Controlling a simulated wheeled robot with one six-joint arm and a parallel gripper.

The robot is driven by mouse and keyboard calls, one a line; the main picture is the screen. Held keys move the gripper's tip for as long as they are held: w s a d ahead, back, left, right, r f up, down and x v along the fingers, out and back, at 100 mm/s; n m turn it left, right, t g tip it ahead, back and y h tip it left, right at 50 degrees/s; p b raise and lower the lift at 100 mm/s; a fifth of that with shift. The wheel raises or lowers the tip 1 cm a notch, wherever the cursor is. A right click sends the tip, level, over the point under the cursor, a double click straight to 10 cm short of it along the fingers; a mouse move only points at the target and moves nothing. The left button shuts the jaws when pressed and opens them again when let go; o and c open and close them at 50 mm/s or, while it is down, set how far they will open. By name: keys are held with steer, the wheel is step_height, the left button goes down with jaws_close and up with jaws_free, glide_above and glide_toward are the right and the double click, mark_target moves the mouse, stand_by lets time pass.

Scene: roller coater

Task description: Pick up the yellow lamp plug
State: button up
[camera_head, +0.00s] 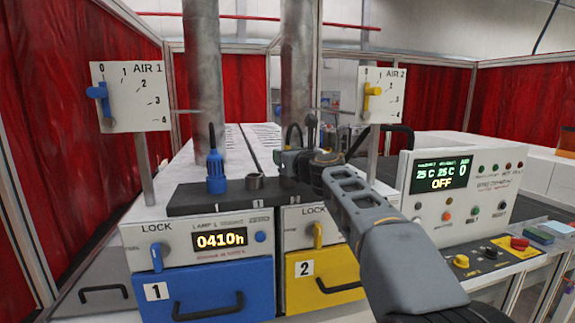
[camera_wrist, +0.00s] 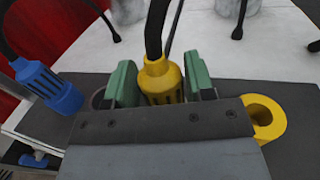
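The yellow lamp plug (camera_wrist: 160,80) is between the two green finger pads of my gripper (camera_wrist: 160,85) in the wrist view. The pads sit close against both its sides, and a black cable rises from its top. Its lower end is hidden behind the gripper body. A yellow ring-shaped socket (camera_wrist: 279,118) shows to the right, apart from the plug, with its hole uncovered. In the head view my gripper (camera_head: 290,163) is above the dark shelf over the yellow drawer. The plug is not clearly visible there.
A blue plug (camera_head: 216,172) stands left of my gripper, with a grey ring socket (camera_head: 255,181) between them. Two metal pipes (camera_head: 203,70) rise behind. The AIR 2 panel (camera_head: 381,96) and control box (camera_head: 462,190) stand to the right.

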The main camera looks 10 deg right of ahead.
steer(key=c, duration=0.6)
steer(key=shift+r, duration=0.1)
